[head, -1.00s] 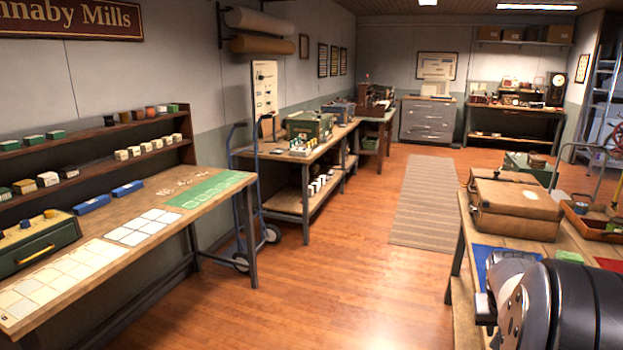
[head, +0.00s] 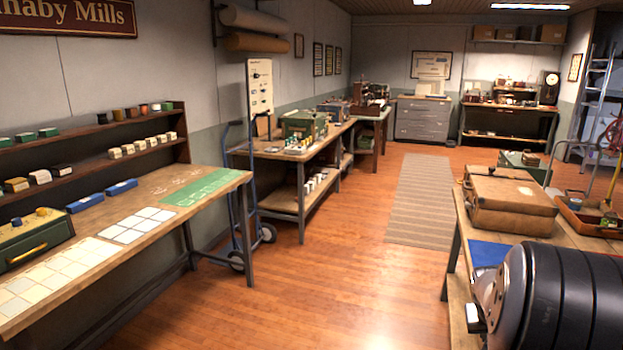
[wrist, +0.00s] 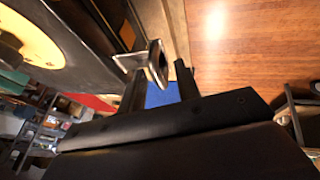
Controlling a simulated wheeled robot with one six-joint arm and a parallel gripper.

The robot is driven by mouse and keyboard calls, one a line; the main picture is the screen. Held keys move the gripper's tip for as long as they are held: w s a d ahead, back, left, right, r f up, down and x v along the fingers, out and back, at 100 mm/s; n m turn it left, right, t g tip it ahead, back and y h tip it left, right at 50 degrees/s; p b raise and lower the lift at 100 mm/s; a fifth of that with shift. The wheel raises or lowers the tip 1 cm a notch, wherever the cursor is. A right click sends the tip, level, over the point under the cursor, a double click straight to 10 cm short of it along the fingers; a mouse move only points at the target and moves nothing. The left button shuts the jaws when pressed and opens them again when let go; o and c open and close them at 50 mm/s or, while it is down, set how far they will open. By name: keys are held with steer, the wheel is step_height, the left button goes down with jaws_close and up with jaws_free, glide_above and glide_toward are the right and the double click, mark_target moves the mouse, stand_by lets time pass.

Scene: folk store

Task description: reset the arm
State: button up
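My arm (head: 560,300) shows at the lower right of the head view, over the near end of the right-hand table. My gripper (wrist: 161,76) shows in the wrist view with its two dark fingers apart. Nothing is clearly held between them. A blue mat (wrist: 160,95) shows beyond the gap between the fingers. A metal and black piece near the left fingertip cannot be made out. My gripper's fingers cannot be made out in the head view.
A brown case (head: 510,203) and an orange tray (head: 590,217) sit on the right-hand table, with the blue mat (head: 488,254) in front. A long workbench (head: 150,215) with cards runs along the left. The wooden floor (head: 330,280) between is clear. A hand truck (head: 237,200) stands beside the bench.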

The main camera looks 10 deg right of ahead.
steer(key=f+h+b, duration=0.1)
steer(key=b, duration=0.1)
steer(key=g+h+b, duration=0.1)
steer(key=b, duration=0.1)
steer(key=shift+w+a+f+n+b, duration=0.2)
steer(key=shift+a+f+n+b, duration=0.1)
steer(key=shift+f+b, duration=0.1)
steer(key=shift+r, duration=0.15)
